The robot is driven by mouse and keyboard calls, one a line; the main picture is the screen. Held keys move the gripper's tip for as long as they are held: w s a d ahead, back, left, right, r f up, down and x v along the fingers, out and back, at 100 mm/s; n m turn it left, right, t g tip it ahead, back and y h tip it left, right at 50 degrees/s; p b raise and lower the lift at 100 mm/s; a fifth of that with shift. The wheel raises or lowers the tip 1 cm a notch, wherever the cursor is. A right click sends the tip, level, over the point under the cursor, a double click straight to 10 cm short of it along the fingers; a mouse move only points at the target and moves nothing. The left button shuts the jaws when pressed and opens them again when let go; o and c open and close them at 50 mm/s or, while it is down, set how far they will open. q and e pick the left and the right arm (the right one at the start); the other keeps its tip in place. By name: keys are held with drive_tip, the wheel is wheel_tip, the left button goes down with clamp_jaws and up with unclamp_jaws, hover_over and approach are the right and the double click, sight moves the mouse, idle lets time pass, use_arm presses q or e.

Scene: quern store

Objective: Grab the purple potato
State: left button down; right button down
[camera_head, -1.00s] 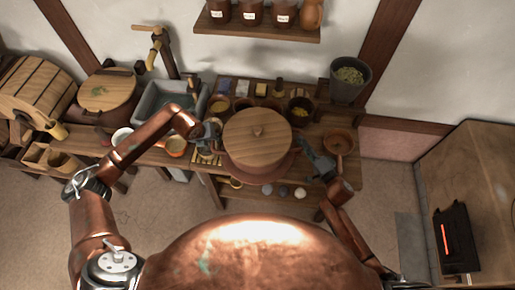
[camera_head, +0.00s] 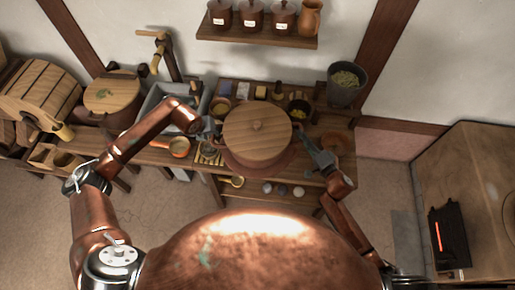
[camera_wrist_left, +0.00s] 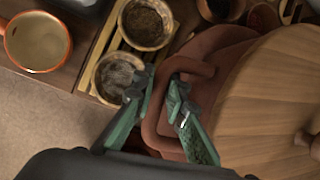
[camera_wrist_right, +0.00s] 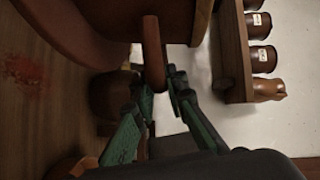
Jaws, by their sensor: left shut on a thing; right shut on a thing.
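I cannot make out a purple potato for certain. A large reddish-brown pot (camera_head: 240,163) with a round wooden lid (camera_head: 257,133) stands at the middle of the table. My left gripper (camera_wrist_left: 157,92) is shut on the pot's left handle (camera_wrist_left: 205,70). My right gripper (camera_wrist_right: 162,82) is shut on the pot's right handle (camera_wrist_right: 152,45); in the head view it (camera_head: 312,150) is beside the pot's right side.
An orange-rimmed pan (camera_head: 177,147) and small bowls (camera_wrist_left: 146,24) are left of the pot. A grey bucket (camera_head: 346,88) stands at back right. A shelf with jars (camera_head: 258,40) is on the wall. A stove (camera_head: 448,235) glows at far right.

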use_arm(q)
drive_tip(key=shift+w+a+r, duration=0.1)
drive_tip(key=shift+a+r, duration=0.05)
use_arm(e)
drive_tip(key=shift+w+d+r, duration=0.1)
drive_tip(key=shift+r, duration=0.05)
use_arm(q)
drive_tip(key=shift+f, duration=0.25)
use_arm(e)
drive_tip(key=shift+f, duration=0.2)
use_arm(q)
drive_tip(key=shift+r, duration=0.15)
use_arm(e)
drive_tip(key=shift+r, duration=0.1)
